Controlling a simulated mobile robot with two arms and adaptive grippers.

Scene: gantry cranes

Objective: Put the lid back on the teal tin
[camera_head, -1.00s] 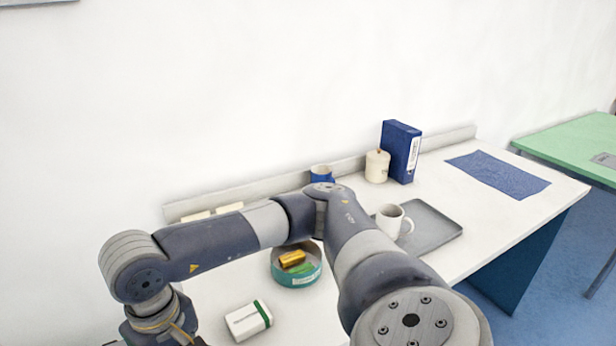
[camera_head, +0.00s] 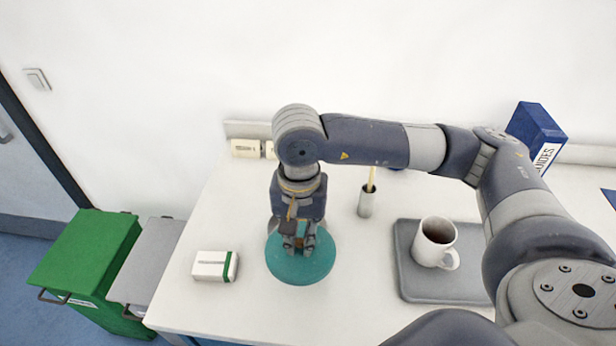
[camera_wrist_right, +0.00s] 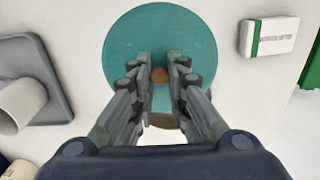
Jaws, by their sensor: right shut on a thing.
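The round teal lid (camera_head: 300,266) lies flat under my right gripper (camera_head: 297,248), which points straight down. In the right wrist view the fingers (camera_wrist_right: 160,78) are shut on the small brown knob (camera_wrist_right: 159,75) at the middle of the lid (camera_wrist_right: 125,50). My left gripper is not in view.
A white box with a green stripe (camera_head: 213,266) lies left of the lid. A metal cup with a stick (camera_head: 366,200) stands behind right. A grey tray (camera_head: 420,285) with a white mug (camera_head: 436,240) is at right. Green (camera_head: 85,255) and grey (camera_head: 148,262) bins stand beyond the table's left edge.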

